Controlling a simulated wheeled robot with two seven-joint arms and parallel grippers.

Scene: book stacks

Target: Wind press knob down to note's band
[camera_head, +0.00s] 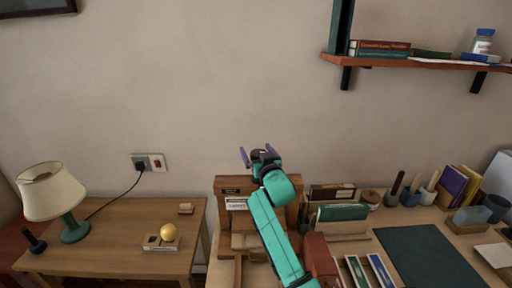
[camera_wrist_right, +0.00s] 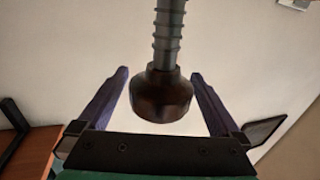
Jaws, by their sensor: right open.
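The press (camera_head: 237,184) is a brown wooden frame on the desk in the head view, partly hidden behind my right arm. A small white note (camera_head: 236,204) with dark print shows on its left part; its band is too small to make out. In the right wrist view, the dark brown rounded knob (camera_wrist_right: 162,97) sits at the end of a grey threaded screw (camera_wrist_right: 168,28). My right gripper (camera_head: 258,154) is above the press. Its purple fingers stand open on either side of the knob in the wrist view (camera_wrist_right: 162,80), with gaps visible. My left gripper is out of view.
Right of the press are upright books (camera_head: 342,213), several pots with tools (camera_head: 409,197) and a dark mat (camera_head: 430,257). A wall shelf (camera_head: 425,62) hangs above. A side table (camera_head: 110,235) with a lamp (camera_head: 50,192) stands left. The wall above the press is clear.

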